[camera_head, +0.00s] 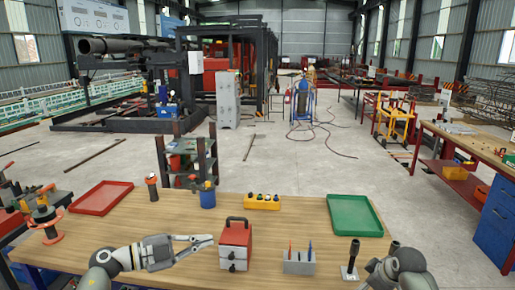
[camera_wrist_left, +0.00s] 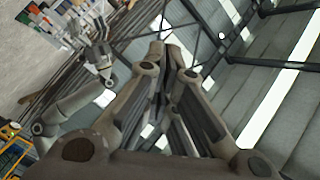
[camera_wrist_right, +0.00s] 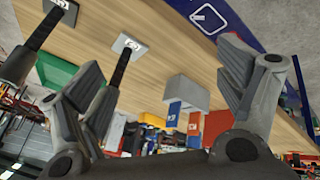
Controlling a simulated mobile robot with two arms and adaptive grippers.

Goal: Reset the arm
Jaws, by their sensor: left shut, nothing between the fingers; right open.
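My left arm comes in over the wooden table (camera_head: 130,225) from the lower left. My left gripper (camera_head: 207,243) is shut and empty, pointing right beside a red toolbox (camera_head: 235,236); I cannot tell if they touch. The left wrist view shows its fingers (camera_wrist_left: 168,75) close together with nothing held, facing up toward the roof. My right arm (camera_head: 400,272) is at the lower right of the head view, its fingers not clear there. In the right wrist view my right gripper (camera_wrist_right: 160,65) has its fingers wide apart, with nothing held.
A grey holder with pens (camera_head: 298,264) and a black post on a grey plate (camera_head: 350,262) stand near my right arm. A green tray (camera_head: 356,216), a yellow button box (camera_head: 262,202), a blue cup (camera_head: 207,197) and a red tray (camera_head: 102,198) lie farther back.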

